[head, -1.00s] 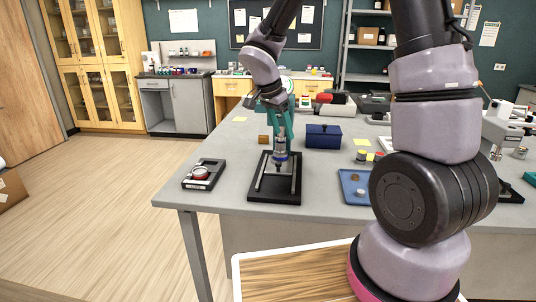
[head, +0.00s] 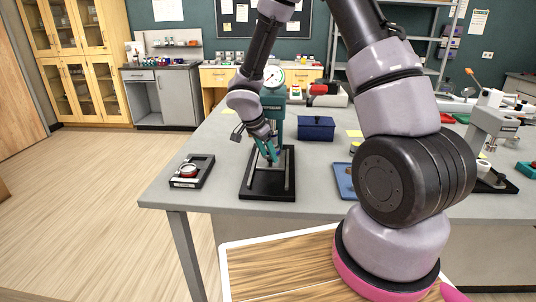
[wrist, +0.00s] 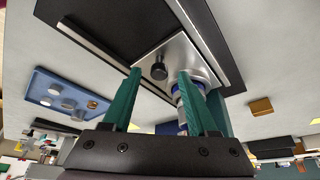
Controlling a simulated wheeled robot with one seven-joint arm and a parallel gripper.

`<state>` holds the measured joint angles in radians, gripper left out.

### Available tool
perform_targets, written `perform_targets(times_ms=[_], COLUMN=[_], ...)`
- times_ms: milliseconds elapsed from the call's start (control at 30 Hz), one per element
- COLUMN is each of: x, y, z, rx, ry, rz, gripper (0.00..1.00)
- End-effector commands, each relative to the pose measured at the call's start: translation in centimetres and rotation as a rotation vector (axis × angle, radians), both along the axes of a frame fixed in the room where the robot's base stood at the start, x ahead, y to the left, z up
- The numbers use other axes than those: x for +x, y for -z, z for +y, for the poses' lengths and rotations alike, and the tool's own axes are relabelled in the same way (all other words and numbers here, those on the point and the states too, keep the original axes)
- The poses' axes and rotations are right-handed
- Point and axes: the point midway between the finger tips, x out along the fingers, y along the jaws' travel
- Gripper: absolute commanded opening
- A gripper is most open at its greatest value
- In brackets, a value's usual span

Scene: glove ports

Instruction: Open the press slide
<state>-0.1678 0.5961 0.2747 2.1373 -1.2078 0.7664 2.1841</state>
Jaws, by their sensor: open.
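The teal press (head: 273,100) with a round dial gauge stands on a black base (head: 266,194) with two rails near the table's front edge. Its slide shows in the wrist view as a bright metal plate (wrist: 187,50) with a small dark knob (wrist: 158,72) on it. A metal and blue cylinder (wrist: 197,77) of the press sits beside the knob, partly hidden by one finger. My gripper (head: 270,160) points down at the slide, in front of the press column. In the wrist view its teal fingers are open, with the knob appearing between their tips; I cannot tell whether they touch it.
A blue box (head: 317,128) stands right of the press, and a blue tray (head: 344,181) lies nearer the front. A dark tray with a red-rimmed gauge (head: 190,171) lies to the left. A small tan block (wrist: 261,106) shows in the wrist view.

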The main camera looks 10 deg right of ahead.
Motion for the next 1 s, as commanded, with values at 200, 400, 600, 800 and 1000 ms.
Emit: perform_targets(times_ms=[200, 400, 600, 800, 1000], x=[0.13, 0.12, 0.13, 0.13, 0.15], y=[0.59, 0.56, 0.55, 0.53, 0.53], z=[-0.24, -0.24, -0.23, -0.22, -0.2], rx=[0.0, 0.0, 0.0, 0.0, 0.001], ry=[0.0, 0.0, 0.0, 0.0, -0.001], rz=[-0.001, -0.001, -0.001, -0.001, -0.002], gripper=[0.59, 0.44, 0.0, 0.0, 0.0])
